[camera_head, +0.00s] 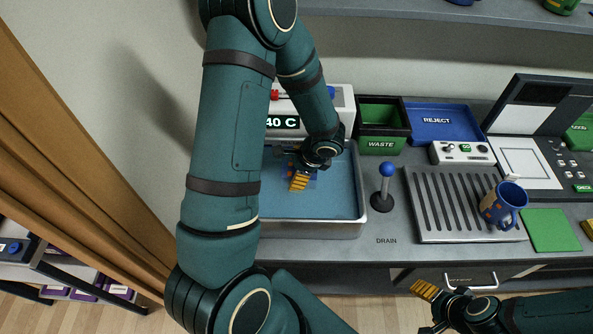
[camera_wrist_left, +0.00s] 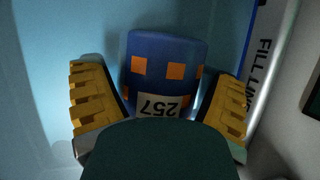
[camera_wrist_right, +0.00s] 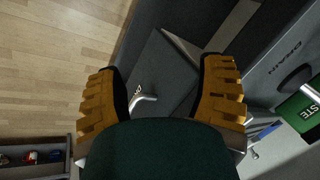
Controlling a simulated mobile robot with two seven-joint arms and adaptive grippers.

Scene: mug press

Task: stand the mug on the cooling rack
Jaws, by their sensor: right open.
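A blue mug with orange squares and a white label reading 257 (camera_wrist_left: 165,75) is in the water bath (camera_head: 335,228). It lies between the fingers of my left gripper (camera_head: 298,180), which are wide apart with a gap beside the mug. In the head view the gripper and arm hide most of this mug. Another blue mug with orange squares (camera_head: 496,207) stands on the right part of the grey slotted rack (camera_head: 428,225), handle towards the front right. My right gripper (camera_head: 428,302) is open and empty, in front of the counter and over the floor.
A lever with a blue knob (camera_head: 387,170) stands between bath and rack. Behind are a green waste bin (camera_head: 380,143), a blue reject tray (camera_head: 430,130) and a control box (camera_head: 462,153). A green pad (camera_head: 551,231) lies right of the rack. The rack's left part is clear.

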